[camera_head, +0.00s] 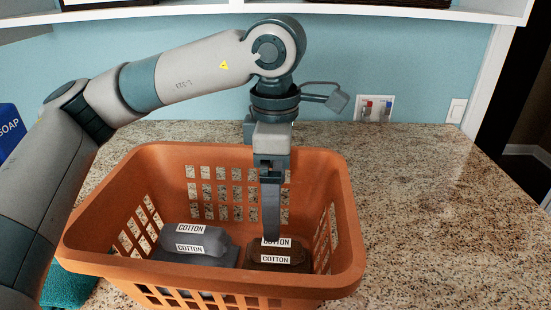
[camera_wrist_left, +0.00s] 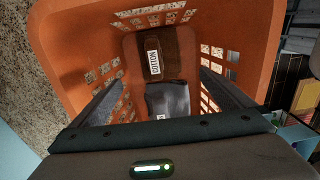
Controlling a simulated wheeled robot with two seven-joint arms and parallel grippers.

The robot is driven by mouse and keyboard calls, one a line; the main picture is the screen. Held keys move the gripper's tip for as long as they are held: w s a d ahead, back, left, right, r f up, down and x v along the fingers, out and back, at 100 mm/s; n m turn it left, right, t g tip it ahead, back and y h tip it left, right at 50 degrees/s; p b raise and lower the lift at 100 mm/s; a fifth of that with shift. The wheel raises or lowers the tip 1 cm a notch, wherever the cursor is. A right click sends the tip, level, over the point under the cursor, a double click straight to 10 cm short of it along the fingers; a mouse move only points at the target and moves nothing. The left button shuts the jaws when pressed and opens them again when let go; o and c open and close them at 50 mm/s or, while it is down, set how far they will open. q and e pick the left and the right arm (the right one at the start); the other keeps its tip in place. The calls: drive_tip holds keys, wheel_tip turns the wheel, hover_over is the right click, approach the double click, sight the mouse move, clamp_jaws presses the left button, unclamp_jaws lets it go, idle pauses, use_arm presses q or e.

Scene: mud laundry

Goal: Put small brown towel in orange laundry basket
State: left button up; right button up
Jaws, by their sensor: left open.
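The orange laundry basket (camera_head: 330,190) stands on the granite counter, and its walls also show in the left wrist view (camera_wrist_left: 70,45). The small brown towel (camera_head: 265,252), with a white COTTON label, lies inside it at the right; it also shows in the left wrist view (camera_wrist_left: 178,55). A grey towel (camera_head: 190,240) with the same label lies inside beside it, and shows in the left wrist view (camera_wrist_left: 167,103). My left gripper (camera_head: 271,238) points down into the basket just above the brown towel, its fingers spread apart. My right gripper is not in view.
The counter (camera_head: 430,190) is clear to the right of the basket. A teal cloth (camera_head: 70,287) lies at the lower left, and a blue soap container (camera_head: 9,130) is at the left edge. A white shelf crosses above; wall fittings (camera_head: 374,108) are behind.

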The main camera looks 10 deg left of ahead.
use_arm(q)
wheel_tip(320, 180, up, 9)
drive_tip(key=b, duration=0.2)
drive_tip(key=shift+b, duration=0.3)
drive_tip(key=shift+r, duration=0.1)
wheel_tip(320, 180, up, 12)
drive_tip(key=p, duration=0.9)
idle(0.4)
